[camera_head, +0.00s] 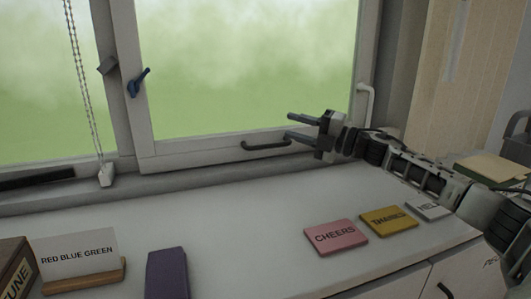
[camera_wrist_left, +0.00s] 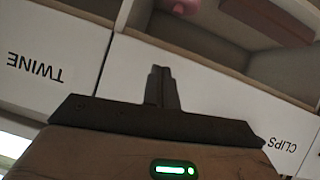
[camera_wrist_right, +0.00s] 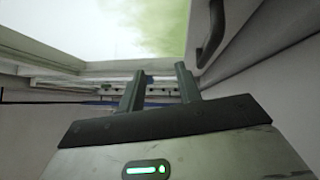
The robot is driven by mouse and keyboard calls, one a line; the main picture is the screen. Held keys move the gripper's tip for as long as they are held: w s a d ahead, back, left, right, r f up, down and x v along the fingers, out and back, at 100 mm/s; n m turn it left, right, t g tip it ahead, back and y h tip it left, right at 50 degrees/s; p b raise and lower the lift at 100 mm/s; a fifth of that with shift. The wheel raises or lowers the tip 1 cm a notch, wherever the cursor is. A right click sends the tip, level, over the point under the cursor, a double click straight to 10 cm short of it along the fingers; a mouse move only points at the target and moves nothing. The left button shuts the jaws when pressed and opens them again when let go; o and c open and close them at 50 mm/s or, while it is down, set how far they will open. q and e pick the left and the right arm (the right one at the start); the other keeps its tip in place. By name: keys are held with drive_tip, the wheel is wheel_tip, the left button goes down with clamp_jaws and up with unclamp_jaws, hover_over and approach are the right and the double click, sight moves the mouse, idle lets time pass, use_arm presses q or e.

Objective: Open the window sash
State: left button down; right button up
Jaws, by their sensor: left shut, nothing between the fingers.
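The window sash (camera_head: 200,150) is a pale frame around a large pane; I cannot tell whether it stands slightly ajar. A blue lever handle (camera_head: 137,82) sits tilted on its left stile. A dark bar handle (camera_head: 265,146) is on the bottom rail and also shows in the right wrist view (camera_wrist_right: 211,38). My right gripper (camera_head: 289,126) is open and empty, its fingers pointing left, close to the right end of the bar handle; contact is not clear. Its fingers show apart in the right wrist view (camera_wrist_right: 160,80). My left gripper (camera_wrist_left: 160,72) is shut and empty, outside the head view.
A white counter (camera_head: 235,225) runs below the window. A bead chain (camera_head: 85,90) hangs left. Compartments labelled TWINE (camera_wrist_left: 45,65) and CLIPS lie by my left gripper.

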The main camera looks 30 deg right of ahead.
approach(270, 146)
drive_tip(key=w, duration=0.1)
drive_tip(key=w+a, duration=0.1)
drive_tip(key=shift+w+f+b, duration=0.15)
drive_tip(key=shift+w+b, duration=0.2)
drive_tip(key=x, duration=0.4)
drive_tip(key=p+x, duration=0.1)
drive_tip(key=x, duration=0.1)
drive_tip(key=shift+w+a+r, duration=0.1)
drive_tip(key=shift+w+r, duration=0.1)
drive_tip(key=shift+r, duration=0.1)
drive_tip(key=shift+w+a, duration=0.3)
drive_tip(key=shift+w, duration=0.2)
clamp_jaws()
